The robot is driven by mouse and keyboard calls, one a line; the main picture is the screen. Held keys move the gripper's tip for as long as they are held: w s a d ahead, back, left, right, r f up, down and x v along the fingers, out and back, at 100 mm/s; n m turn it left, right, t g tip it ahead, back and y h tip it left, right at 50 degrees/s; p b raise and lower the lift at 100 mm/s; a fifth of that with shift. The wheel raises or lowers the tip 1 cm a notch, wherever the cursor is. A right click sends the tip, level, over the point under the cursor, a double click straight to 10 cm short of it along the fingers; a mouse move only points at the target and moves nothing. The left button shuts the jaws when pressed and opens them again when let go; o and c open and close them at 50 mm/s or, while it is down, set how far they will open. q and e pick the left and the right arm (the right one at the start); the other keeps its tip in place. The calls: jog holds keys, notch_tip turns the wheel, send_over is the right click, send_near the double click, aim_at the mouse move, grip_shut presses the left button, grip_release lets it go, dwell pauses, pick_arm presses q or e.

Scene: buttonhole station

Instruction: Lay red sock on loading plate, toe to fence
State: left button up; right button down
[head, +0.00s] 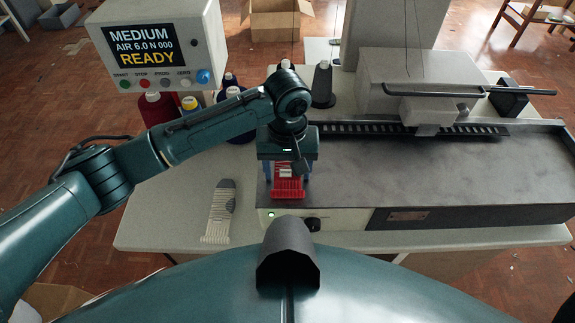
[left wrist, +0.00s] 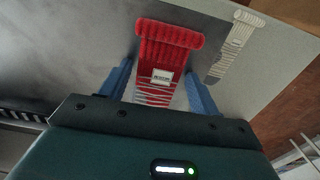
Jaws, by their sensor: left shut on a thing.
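The red sock (head: 288,189) has a ribbed red cuff, a white label and pale stripes. It shows in the left wrist view (left wrist: 168,48) between my gripper's two blue fingers. My left gripper (head: 287,174) is shut on it, pointing down at the near left end of the grey metal loading plate (head: 400,180). The cuff faces the plate's front edge. The toe is hidden under the gripper. I cannot tell whether the sock touches the plate. A black toothed rail (head: 420,128), perhaps the fence, runs along the back. My right gripper is not in view.
A pale grey sock (head: 219,212) lies on the table left of the machine; it also shows in the left wrist view (left wrist: 234,48). A control box (head: 155,50) reads READY. Thread cones (head: 323,85) stand behind my arm. The plate's right part is clear.

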pick_arm(q)
jog(key=o, duration=0.9)
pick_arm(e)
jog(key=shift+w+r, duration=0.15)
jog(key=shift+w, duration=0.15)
pick_arm(q)
jog(key=shift+o, duration=0.2)
notch_tip(320, 180, up, 12)
jog(key=shift+b, duration=0.35)
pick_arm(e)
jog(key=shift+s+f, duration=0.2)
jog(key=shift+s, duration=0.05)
pick_arm(q)
jog(key=shift+r, duration=0.1)
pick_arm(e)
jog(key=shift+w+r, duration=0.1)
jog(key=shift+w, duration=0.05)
